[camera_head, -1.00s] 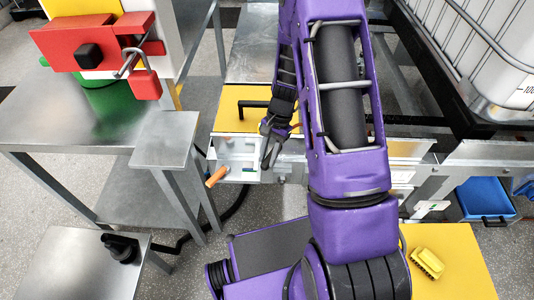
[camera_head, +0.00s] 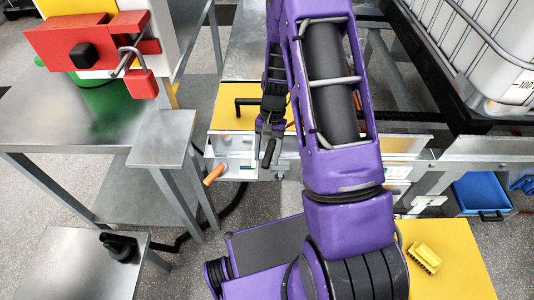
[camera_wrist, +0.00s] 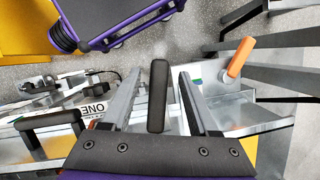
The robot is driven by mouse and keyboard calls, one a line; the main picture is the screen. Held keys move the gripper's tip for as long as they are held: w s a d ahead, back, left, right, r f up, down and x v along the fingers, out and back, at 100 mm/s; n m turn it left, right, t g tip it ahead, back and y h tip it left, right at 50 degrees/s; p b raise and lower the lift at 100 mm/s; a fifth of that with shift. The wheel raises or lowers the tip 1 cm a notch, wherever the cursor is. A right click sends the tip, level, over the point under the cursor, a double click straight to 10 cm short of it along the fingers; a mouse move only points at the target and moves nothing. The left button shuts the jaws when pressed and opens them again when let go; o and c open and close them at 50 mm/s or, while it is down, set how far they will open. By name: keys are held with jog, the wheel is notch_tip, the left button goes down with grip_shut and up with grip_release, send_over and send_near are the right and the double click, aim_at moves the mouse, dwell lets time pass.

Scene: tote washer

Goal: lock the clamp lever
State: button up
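A black-gripped lever (camera_wrist: 157,95), apparently the clamp lever, stands between the two grey fingers of my gripper (camera_wrist: 158,78) in the wrist view. The fingers are apart, with gaps on both sides of the black grip. In the head view my gripper (camera_head: 268,135) points down at the fixture's front edge, and the dark lever grip (camera_head: 268,153) shows at its tips. A short orange handle (camera_head: 213,175) sticks out of the pale metal bracket (camera_head: 238,163) to the left; it also shows in the wrist view (camera_wrist: 240,57). The lever's base is hidden.
A black bar handle (camera_head: 255,103) sits on the yellow panel (camera_head: 223,118) behind. A steel table (camera_head: 60,120) carries a red lockout box (camera_head: 80,45) at left. A yellow brush (camera_head: 424,258) and a blue bin (camera_head: 482,192) are at right.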

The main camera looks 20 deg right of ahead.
aim_at(273, 143)
jog(key=shift+r, duration=0.1)
jog(key=p+v, duration=0.2)
jog(key=v, duration=1.5)
jog(key=shift+r, duration=0.15)
